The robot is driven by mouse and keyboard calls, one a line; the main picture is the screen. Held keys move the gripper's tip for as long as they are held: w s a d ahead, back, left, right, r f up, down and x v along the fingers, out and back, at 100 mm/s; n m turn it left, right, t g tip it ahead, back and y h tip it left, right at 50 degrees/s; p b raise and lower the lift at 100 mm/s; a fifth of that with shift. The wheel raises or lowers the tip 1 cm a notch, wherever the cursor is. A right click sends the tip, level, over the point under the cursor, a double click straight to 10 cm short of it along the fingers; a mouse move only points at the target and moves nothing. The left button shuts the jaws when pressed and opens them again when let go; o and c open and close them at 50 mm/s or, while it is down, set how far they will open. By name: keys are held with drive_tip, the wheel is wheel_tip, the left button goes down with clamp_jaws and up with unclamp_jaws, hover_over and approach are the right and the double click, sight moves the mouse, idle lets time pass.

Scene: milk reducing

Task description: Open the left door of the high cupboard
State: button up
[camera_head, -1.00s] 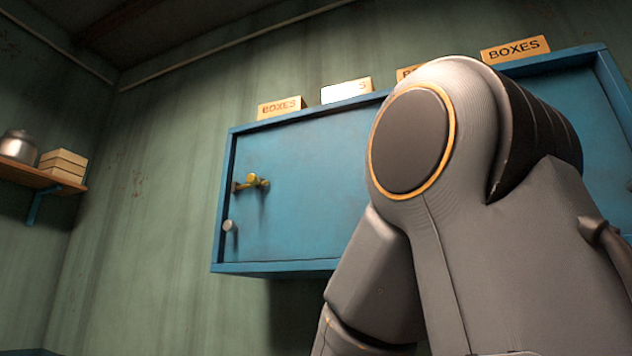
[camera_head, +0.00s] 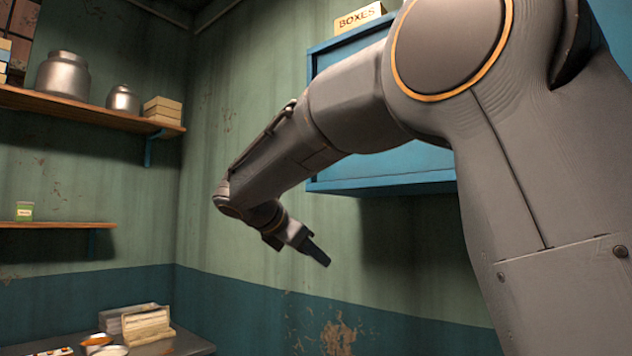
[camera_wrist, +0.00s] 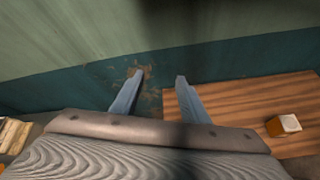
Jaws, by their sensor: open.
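The blue high cupboard (camera_head: 385,170) hangs on the green wall in the head view, mostly hidden behind my arm. Its lower edge and part of its front and left side show. The left door's brass latch and small knob are hidden by my arm. My gripper (camera_head: 318,255) hangs below and left of the cupboard, pointing down to the right, apart from it. In the wrist view my gripper (camera_wrist: 155,85) has its two fingers spread, with nothing between them. The cupboard is not in the wrist view.
A sign reading BOXES (camera_head: 360,16) stands on the cupboard. Upper shelf (camera_head: 60,103) holds metal jars and small boxes; lower shelf (camera_head: 55,225) holds a green-labelled container. Boxes stand on a low table (camera_head: 190,347). A wooden surface (camera_wrist: 235,105) bears a small block (camera_wrist: 284,125).

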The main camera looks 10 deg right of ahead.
drive_tip(key=s+a+r+n+t+h, duration=0.1)
drive_tip(key=a+r+n+t+h, duration=0.15)
drive_tip(key=r, duration=1.05)
drive_tip(key=s+a+r+n+t+h, duration=0.1)
drive_tip(key=a+r+h, duration=0.15)
drive_tip(key=r, duration=1.05)
drive_tip(key=p+x, duration=0.2)
drive_tip(key=x, duration=0.6)
drive_tip(key=shift+s+f, duration=0.15)
drive_tip(key=shift+s, duration=0.05)
drive_tip(key=shift+d+g, duration=0.1)
drive_tip(key=shift+g, duration=0.15)
drive_tip(key=shift+c, duration=0.3)
clamp_jaws()
